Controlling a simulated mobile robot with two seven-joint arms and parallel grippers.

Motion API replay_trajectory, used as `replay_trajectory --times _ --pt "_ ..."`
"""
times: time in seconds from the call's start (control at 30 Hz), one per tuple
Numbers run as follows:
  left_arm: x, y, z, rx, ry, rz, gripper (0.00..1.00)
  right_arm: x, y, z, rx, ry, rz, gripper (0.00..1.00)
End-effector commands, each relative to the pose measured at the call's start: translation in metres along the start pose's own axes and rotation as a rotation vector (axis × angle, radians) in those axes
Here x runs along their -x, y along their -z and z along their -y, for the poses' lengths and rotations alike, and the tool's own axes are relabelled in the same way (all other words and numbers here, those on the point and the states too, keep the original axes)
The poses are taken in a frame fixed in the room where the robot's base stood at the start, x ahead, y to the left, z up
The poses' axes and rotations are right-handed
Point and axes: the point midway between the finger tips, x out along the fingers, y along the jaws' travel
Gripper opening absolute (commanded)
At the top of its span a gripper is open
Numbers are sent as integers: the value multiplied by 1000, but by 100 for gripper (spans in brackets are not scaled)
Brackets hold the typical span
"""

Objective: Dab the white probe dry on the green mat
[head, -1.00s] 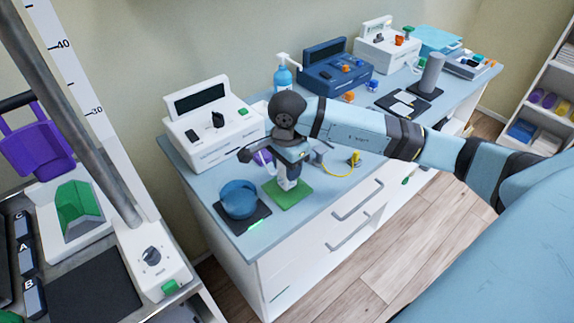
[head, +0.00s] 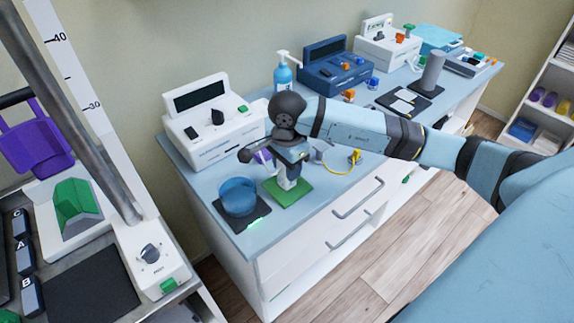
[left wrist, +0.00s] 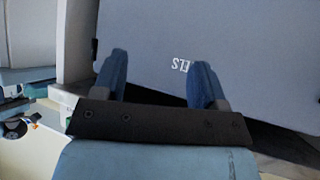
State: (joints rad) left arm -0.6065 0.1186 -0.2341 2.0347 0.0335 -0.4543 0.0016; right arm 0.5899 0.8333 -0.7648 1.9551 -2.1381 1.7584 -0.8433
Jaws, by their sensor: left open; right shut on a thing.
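The green mat (head: 298,193) lies flat on the blue counter, near its front left corner. My right gripper (head: 288,179) points down over the mat and is shut on the white probe (head: 292,171), which shows only as a small pale part under the dark wrist. The probe's lower end is at or just above the mat; I cannot tell if it touches. My left gripper (left wrist: 157,82) shows in the left wrist view, open and empty, with its two blue fingers apart in front of a grey-blue panel with lettering.
A blue bowl (head: 238,198) on a dark pad stands just left of the mat. A white device (head: 210,125) is behind it. A yellow cable (head: 352,163) lies to the right. A blue device (head: 337,70) and a dispenser bottle (head: 283,75) stand farther back.

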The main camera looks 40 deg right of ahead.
Motion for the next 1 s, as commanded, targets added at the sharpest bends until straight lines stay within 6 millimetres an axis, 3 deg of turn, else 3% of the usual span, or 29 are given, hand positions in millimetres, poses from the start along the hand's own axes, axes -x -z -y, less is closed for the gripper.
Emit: replay_trajectory --times 1.0 --pt "-2 -5 2 -6 1 1 66 -2 0 0 1 -1 0 13"
